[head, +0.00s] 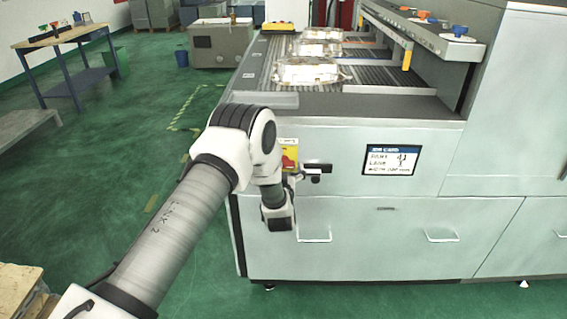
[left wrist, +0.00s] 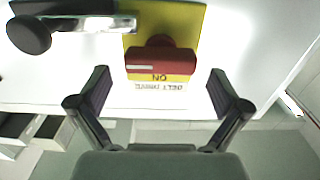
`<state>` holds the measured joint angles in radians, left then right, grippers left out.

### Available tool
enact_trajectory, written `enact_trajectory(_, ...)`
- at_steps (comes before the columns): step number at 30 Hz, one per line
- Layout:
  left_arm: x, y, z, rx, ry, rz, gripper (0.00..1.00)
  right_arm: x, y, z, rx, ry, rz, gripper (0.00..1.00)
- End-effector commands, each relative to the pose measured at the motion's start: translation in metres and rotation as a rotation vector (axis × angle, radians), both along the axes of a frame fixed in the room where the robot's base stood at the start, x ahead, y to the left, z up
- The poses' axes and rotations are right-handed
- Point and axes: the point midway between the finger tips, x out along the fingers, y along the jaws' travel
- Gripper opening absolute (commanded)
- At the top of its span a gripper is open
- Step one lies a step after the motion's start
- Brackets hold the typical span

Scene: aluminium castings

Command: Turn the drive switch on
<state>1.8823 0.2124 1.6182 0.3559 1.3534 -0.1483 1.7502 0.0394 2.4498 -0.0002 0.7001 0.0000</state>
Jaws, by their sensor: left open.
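The drive switch is a red knob (left wrist: 161,61) on a yellow plate (left wrist: 188,22), on the pale front of the machine. In the left wrist view the knob's bar lies across the picture with a white mark at its left. The words ON and BELT DRIVE appear upside down beneath it. In the head view the switch (head: 290,156) is partly hidden by my left arm. My left gripper (left wrist: 158,73) is open and empty, its fingers on either side of the switch in the picture. Contact with the knob cannot be told. My right gripper is not seen.
A lever with a black knob (left wrist: 29,34) sticks out close beside the switch; it also shows in the head view (head: 318,168). A display (head: 391,160) and drawer handles (head: 441,236) are to the right. Castings (head: 308,72) lie on the belt above.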

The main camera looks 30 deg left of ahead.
Motion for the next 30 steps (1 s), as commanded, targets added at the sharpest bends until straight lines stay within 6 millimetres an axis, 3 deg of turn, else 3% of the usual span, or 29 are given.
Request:
enact_trajectory(5,0.020,0.013,0.000,0.000,0.001,0.000,1.00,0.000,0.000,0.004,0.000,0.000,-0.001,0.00)
enact_trajectory(12,0.023,0.014,-0.001,0.000,0.004,-0.001,1.00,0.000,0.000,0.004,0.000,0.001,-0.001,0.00)
enact_trajectory(13,0.023,0.014,-0.001,0.001,0.003,-0.001,0.96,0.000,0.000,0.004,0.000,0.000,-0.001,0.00)
enact_trajectory(18,0.023,0.014,-0.001,0.001,0.003,-0.001,0.40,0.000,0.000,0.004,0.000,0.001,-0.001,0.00)
enact_trajectory(30,0.023,0.014,-0.001,-0.026,-0.015,-0.001,0.40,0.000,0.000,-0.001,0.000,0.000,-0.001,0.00)
